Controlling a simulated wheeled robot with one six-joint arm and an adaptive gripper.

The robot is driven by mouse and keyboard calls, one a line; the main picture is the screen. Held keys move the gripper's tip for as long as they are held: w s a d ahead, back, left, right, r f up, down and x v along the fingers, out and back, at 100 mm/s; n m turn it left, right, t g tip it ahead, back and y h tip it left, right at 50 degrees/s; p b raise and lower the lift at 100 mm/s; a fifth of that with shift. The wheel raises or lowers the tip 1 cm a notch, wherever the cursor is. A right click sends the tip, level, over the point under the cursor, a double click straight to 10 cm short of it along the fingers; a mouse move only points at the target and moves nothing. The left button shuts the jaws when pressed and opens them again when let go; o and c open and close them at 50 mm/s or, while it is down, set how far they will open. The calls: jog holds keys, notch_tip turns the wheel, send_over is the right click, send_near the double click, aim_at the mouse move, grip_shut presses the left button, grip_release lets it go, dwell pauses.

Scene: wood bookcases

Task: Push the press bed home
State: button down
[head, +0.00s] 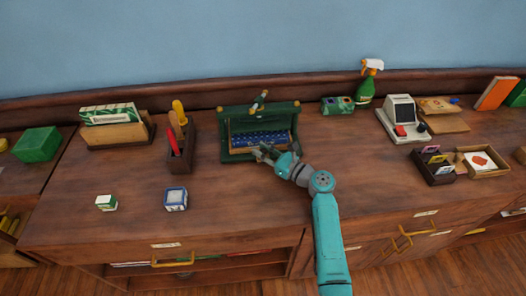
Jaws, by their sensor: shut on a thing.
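The press (228,120) is a dark green frame with a lever on top, standing on the wooden counter against the back wall. Its bed (254,148) is a low wooden-edged tray with blue contents, inside the frame opening. My gripper (262,150) is at the front edge of the bed, right of its middle, and is shut on the bed's front. The fingertips are small in the picture, and the wrist hides the front right corner of the press.
A tool caddy (181,154) stands left of the press, and a green two-knobbed box (338,105) stands to its right. The counter (240,205) before the press is clear apart from my arm.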

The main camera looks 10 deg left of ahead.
jog(key=c, duration=1)
grip_release()
jog(key=shift+w, duration=0.25)
jog(key=v, duration=1.2)
jog(key=shift+r, duration=0.1)
jog(key=shift+d, duration=0.1)
